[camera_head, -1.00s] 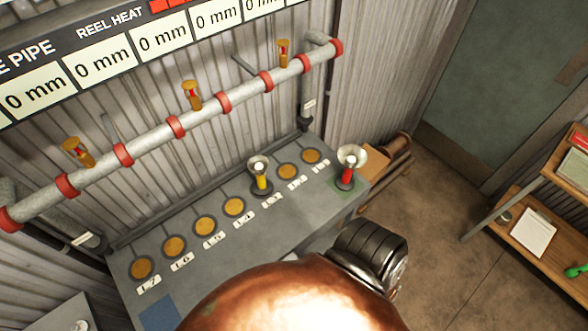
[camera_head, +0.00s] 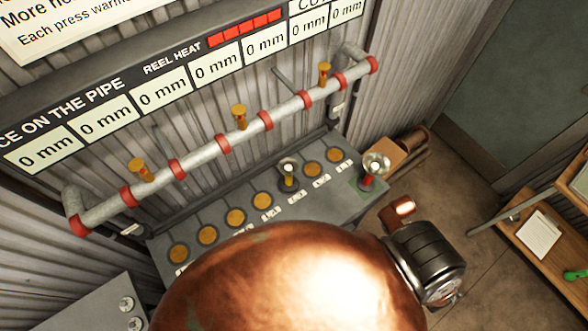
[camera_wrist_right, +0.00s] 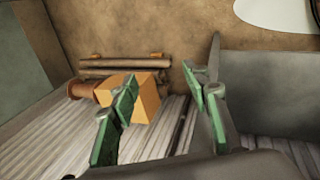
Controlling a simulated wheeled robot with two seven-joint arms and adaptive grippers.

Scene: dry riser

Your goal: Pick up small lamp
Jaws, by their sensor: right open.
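Two small lamps with round reflectors stand upright on the grey bench (camera_head: 338,203) in the head view. The other has a red body (camera_head: 368,178) and stands at the bench's right end. I cannot tell which one is meant. My right gripper (camera_wrist_right: 158,88) shows in the wrist view with its green fingers apart and nothing between them. No lamp can be made out in that view. My left gripper is not in view.
A pipe (camera_head: 205,157) with red collars and brass valves runs along the corrugated wall above the bench. A cardboard box (camera_head: 391,158) lies beyond the bench's right end; it also shows past my fingers in the wrist view (camera_wrist_right: 150,95). A wooden shelf (camera_head: 545,258) stands at right.

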